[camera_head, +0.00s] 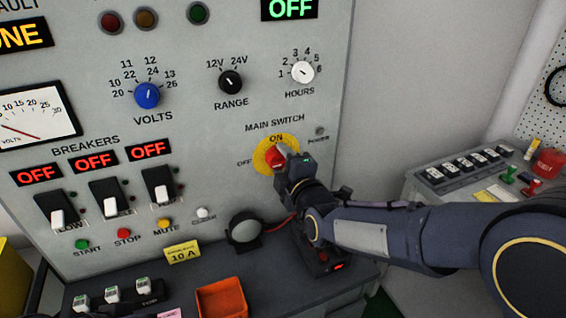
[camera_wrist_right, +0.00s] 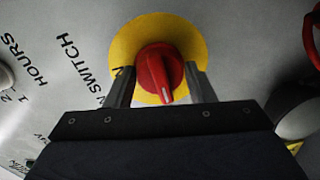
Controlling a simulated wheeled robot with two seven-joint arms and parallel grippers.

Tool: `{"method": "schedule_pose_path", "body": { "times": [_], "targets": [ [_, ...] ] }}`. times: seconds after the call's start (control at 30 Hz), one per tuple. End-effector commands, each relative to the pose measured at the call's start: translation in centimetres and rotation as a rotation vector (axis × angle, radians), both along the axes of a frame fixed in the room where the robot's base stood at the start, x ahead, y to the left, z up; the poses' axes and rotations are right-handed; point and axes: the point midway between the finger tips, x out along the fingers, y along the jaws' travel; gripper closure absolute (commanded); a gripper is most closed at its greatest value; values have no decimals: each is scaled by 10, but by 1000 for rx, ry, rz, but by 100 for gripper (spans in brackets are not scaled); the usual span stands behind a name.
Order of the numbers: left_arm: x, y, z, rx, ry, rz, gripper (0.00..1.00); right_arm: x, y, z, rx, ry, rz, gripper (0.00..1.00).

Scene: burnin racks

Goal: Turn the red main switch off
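The red main switch (camera_head: 272,157) is a knob on a round yellow plate (camera_head: 260,159) on the grey panel. ON is printed above it and OFF at its left. In the right wrist view the knob (camera_wrist_right: 158,70) shows its white-marked ridge pointing down, which is toward the panel's left, the OFF side. My right gripper (camera_head: 284,158) is at the knob. Its fingers (camera_wrist_right: 161,84) stand apart on either side of the knob, with small gaps seeming to show; contact is hard to tell. It partly hides the knob in the head view.
A green OFF display (camera_head: 290,8) is at the top. The HOURS knob (camera_head: 302,72) and RANGE knob (camera_head: 231,82) are above the switch. A round dark object (camera_head: 245,231) and an orange tray (camera_head: 222,299) lie below. A side console (camera_head: 465,165) stands at right.

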Motion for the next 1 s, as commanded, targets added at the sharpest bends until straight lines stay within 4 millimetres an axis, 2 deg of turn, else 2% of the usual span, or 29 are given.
{"method": "schedule_pose_path", "body": {
  "times": [0.03,0.13,0.47,0.8,1.0],
  "targets": [
    [0,0,0,0,0,0,100,0,0,0,0,1,0,44],
    [0,0,0,0,0,0,100,0,0,0,1,0,0,33],
    [0,0,0,0,0,0,100,-4,-1,1,3,-1,-1,33],
    [0,0,-1,0,0,0,100,-53,-22,6,7,-1,1,33],
    [0,0,1,0,0,0,100,-70,-29,7,4,1,0,33]
  ]
}}
